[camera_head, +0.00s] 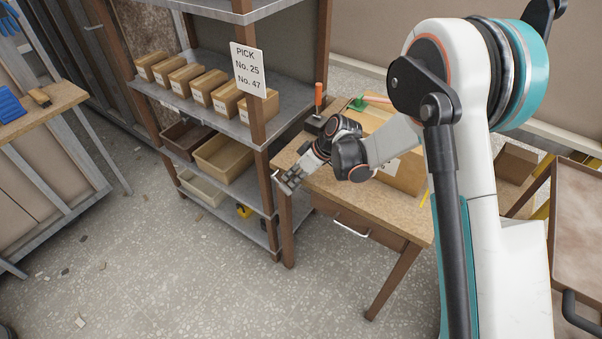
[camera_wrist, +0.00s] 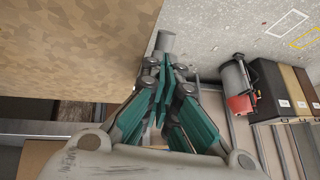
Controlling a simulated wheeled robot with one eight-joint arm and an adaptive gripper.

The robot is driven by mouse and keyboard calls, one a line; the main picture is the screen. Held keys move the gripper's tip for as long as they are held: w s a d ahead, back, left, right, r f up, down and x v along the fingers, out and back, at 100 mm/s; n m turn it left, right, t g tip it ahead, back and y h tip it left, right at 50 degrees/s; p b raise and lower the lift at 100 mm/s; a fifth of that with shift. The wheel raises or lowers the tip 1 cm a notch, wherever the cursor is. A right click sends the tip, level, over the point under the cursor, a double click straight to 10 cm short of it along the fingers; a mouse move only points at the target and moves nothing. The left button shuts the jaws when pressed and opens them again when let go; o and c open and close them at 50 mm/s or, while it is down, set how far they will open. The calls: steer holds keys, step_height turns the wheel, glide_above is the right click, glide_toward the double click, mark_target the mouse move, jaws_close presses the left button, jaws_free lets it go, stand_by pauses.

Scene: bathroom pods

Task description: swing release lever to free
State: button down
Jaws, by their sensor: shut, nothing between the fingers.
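An upright lever with an orange-red grip (camera_head: 319,97) stands on a dark base at the back left of the wooden table (camera_head: 408,222); it looks like the release lever, but I cannot confirm that. My gripper (camera_head: 285,184) is at the table's left front corner, in front of the lever and apart from it. Its fingers point down and left. In the wrist view my gripper (camera_wrist: 164,75) shows its teal fingers drawn together with nothing between them. A small grey rounded piece (camera_wrist: 165,42) shows just beyond the fingertips; I cannot tell what it is.
A metal shelf rack (camera_head: 287,215) with cardboard boxes (camera_head: 200,86) and bins (camera_head: 223,156) stands close on the left. A large cardboard box (camera_head: 405,172) and a green item (camera_head: 357,103) are on the table. A drawer handle (camera_head: 350,229) juts from its front.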

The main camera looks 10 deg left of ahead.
mark_target(285, 185)
steer(key=shift+x, duration=1)
steer(key=shift+a+f+b, duration=0.25)
steer(key=shift+f+b, duration=0.25)
steer(key=shift+b, duration=0.2)
steer(key=shift+r, duration=0.15)
